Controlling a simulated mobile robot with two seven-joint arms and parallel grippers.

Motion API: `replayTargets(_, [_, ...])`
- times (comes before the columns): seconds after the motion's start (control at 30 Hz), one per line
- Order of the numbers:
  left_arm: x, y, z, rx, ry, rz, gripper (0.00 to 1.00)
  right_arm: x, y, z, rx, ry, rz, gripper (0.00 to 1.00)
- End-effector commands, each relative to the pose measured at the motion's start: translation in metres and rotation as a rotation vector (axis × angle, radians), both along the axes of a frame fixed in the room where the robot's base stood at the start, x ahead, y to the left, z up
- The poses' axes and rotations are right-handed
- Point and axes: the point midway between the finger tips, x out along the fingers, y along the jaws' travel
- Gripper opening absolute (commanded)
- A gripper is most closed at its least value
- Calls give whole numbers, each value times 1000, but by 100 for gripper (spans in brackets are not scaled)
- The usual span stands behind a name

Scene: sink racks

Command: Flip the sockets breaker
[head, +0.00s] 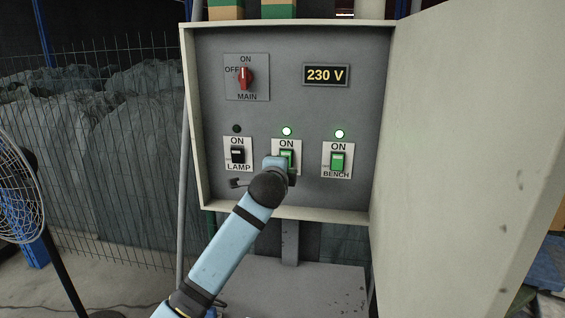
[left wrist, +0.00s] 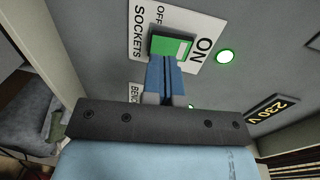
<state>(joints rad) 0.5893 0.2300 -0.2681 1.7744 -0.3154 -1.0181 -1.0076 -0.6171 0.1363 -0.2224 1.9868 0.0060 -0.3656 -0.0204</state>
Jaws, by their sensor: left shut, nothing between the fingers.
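The sockets breaker (head: 287,154) is the middle of three breakers in the open panel. Its rocker is green, its plate reads ON at the top, and the indicator (head: 287,131) above it is lit green. In the left wrist view the breaker (left wrist: 171,45) shows its SOCKETS label, and its indicator (left wrist: 225,56) is lit there too. My left gripper (left wrist: 165,62) is shut and empty, its blue fingertips right at the rocker; I cannot tell whether they touch it. In the head view my arm hides the lower part of the plate. My right gripper is not in view.
The lamp breaker (head: 238,155) at left is black with its indicator dark. The bench breaker (head: 338,160) at right is green and lit. Above are the red main switch (head: 246,78) and a 230 V display (head: 325,75). The cabinet door (head: 460,150) stands open at right.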

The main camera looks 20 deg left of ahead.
Motion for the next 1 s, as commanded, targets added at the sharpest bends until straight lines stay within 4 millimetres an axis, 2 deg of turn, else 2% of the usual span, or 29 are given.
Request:
replayTargets(0.1, [16,4,0,-1,1,1,0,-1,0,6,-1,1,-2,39])
replayTargets(0.23, [26,6,-3,-1,0,0,0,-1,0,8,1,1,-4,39])
replayTargets(0.67, [29,7,-5,0,-3,1,0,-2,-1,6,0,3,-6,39])
replayTargets(0.83, [36,9,-15,20,-79,2,0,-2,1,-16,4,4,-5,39])
replayTargets(1.0, [39,10,-16,42,-180,1,0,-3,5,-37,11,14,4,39])
